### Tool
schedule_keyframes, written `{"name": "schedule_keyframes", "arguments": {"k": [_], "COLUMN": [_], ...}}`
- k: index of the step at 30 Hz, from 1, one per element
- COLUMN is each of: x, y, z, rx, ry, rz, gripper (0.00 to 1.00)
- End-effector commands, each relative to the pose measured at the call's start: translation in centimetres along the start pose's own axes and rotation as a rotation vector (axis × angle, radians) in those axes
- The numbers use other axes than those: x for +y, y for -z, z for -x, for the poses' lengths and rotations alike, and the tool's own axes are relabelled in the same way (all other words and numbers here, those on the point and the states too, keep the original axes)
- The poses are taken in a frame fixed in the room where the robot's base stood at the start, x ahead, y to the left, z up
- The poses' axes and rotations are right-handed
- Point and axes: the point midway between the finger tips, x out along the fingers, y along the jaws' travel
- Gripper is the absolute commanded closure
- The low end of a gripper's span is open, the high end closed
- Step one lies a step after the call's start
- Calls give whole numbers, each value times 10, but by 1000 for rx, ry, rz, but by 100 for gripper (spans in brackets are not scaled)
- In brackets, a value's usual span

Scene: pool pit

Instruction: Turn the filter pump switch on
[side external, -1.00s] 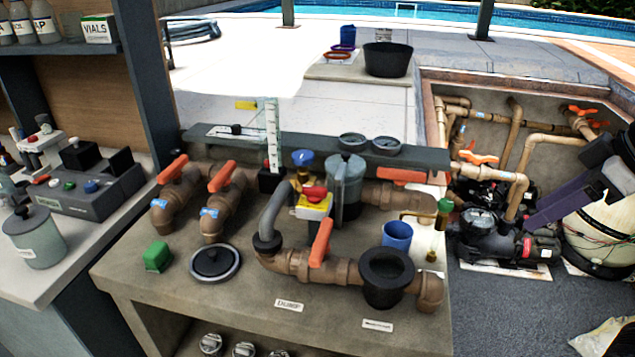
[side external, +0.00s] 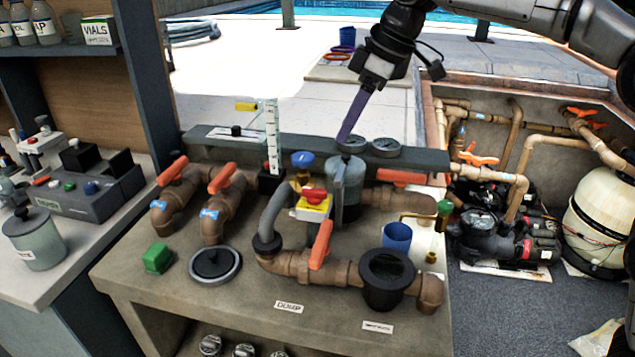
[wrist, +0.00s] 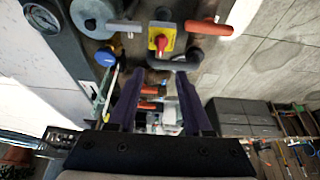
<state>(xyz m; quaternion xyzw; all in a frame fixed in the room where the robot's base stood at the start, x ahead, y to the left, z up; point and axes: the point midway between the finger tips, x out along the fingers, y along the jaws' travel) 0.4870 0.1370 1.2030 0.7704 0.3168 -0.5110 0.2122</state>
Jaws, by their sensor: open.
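The switch is a red rotary knob on a yellow plate (side external: 315,203), set among the brown pipes in the middle of the bench. I cannot tell its on or off position. My gripper (side external: 345,138) is above and behind the switch, by the grey canister's top, with its purple fingers pointing down. In the wrist view the fingers are apart and empty (wrist: 157,80). The red knob on its yellow plate (wrist: 161,40) shows ahead of the fingertips, apart from them.
A grey canister (side external: 345,195) and a blue valve knob (side external: 302,159) stand close to the switch. Orange valve handles (side external: 321,245) rise nearby. Two gauges (side external: 386,147) sit on the ledge behind.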

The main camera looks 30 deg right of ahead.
Motion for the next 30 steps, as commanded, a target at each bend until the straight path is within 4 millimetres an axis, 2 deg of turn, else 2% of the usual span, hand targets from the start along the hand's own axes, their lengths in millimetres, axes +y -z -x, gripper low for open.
{"name": "schedule_keyframes", "arguments": {"k": [8,21,27,30], "x": [-3,-3,-2,-2], "y": [0,-1,-1,-1], "z": [-31,-114,-136,-140], "rx": [-10,-9,-7,-6], "ry": [8,7,6,5], "rz": [3,2,2,2], "gripper": [50,50,50,50]}}
